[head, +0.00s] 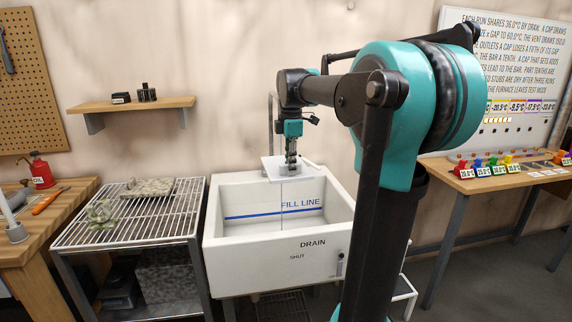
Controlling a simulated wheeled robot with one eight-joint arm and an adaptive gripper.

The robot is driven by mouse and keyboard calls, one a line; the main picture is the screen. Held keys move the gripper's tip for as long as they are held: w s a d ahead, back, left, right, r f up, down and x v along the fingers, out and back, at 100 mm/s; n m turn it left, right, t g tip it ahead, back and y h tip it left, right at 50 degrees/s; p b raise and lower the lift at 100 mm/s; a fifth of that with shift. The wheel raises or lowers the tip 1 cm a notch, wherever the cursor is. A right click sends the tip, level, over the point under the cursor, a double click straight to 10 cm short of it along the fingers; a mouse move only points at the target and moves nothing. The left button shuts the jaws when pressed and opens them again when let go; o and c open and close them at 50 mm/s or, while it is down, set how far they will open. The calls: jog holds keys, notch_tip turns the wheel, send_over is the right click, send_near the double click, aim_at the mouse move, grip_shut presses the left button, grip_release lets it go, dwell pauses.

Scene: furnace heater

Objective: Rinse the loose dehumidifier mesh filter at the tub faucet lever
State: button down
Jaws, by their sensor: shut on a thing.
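My gripper (291,166) points down over the back of the white tub (225,256). It is shut, and a pale flat panel (272,171) shows right at its fingertips. The panel may be the mesh filter, but its mesh is too small to make out. A grey faucet pipe (271,115) rises behind it, partly hidden by my gripper. A short pale bar (311,164) shows just right of the fingertips; I cannot tell whether it is the faucet lever. A thin vertical line (282,212) runs below the panel inside the tub, perhaps water.
A wire rack (120,234) left of the tub holds a mottled grey slab (147,188) and a greenish clear object (102,213). A wooden bench (52,237) with a red oil can (41,172) stands far left. A table (487,184) with coloured pieces is right.

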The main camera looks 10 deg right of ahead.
jog(key=shift+s+a, duration=0.5)
jog(key=shift+s, duration=0.4)
jog(key=shift+s+a, duration=0.45)
jog(key=shift+s, duration=0.4)
jog(key=s+a+r, duration=0.2)
jog(key=s+r, duration=0.2)
jog(key=shift+s+a, duration=0.2)
jog(key=shift+a, duration=0.05)
dwell(0.4)
dwell(0.5)
